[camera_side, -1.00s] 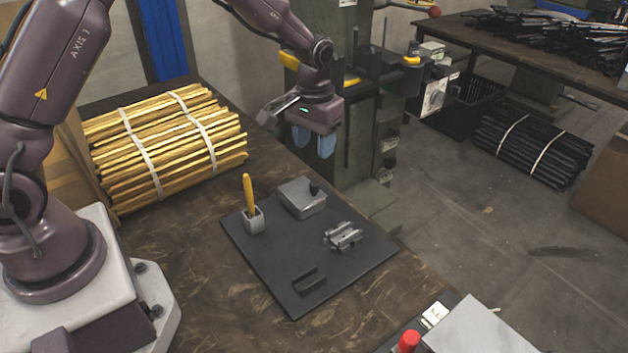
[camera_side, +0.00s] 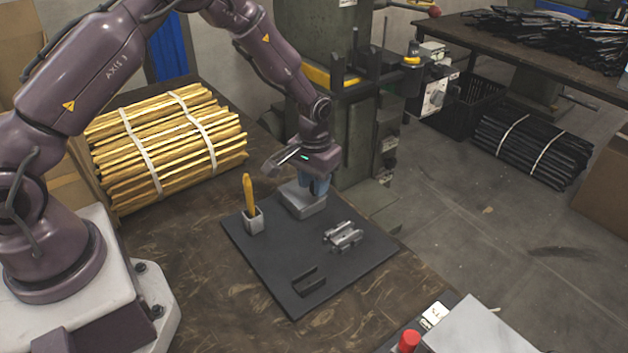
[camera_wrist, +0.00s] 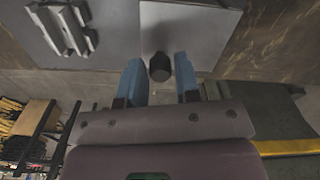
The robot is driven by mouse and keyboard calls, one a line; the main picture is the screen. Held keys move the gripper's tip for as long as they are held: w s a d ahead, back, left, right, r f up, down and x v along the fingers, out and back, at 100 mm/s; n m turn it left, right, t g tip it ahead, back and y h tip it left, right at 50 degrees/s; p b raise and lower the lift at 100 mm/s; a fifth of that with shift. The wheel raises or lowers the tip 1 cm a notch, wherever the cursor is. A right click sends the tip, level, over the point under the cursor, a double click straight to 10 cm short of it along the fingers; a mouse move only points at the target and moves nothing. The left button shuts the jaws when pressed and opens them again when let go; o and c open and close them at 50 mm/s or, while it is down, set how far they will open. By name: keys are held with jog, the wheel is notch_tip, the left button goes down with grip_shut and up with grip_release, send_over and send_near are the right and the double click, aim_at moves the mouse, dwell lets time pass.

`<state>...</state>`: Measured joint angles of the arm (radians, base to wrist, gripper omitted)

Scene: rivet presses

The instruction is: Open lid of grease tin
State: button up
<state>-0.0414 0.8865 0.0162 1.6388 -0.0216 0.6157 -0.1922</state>
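The grease tin (camera_side: 304,204) is a grey square box on the dark mat (camera_side: 262,262), near its back edge. Its lid (camera_wrist: 190,28) fills the top middle of the wrist view and looks flat on the tin. A black knob (camera_wrist: 160,67) stands up from the lid. My gripper (camera_side: 316,186) points down just over the tin, and its blue fingers hide the knob in the side view. In the wrist view my gripper (camera_wrist: 160,75) is open, with one finger on each side of the knob and a gap on both sides.
A small holder (camera_side: 253,219) with a yellow-handled tool stands left of the tin. A ridged metal block (camera_side: 343,236) and a dark U-shaped bracket (camera_side: 308,284) lie on the mat. A green press (camera_side: 352,140) rises behind the tin. Bundled yellow strips (camera_side: 165,148) lie at left.

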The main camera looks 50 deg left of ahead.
grip_shut()
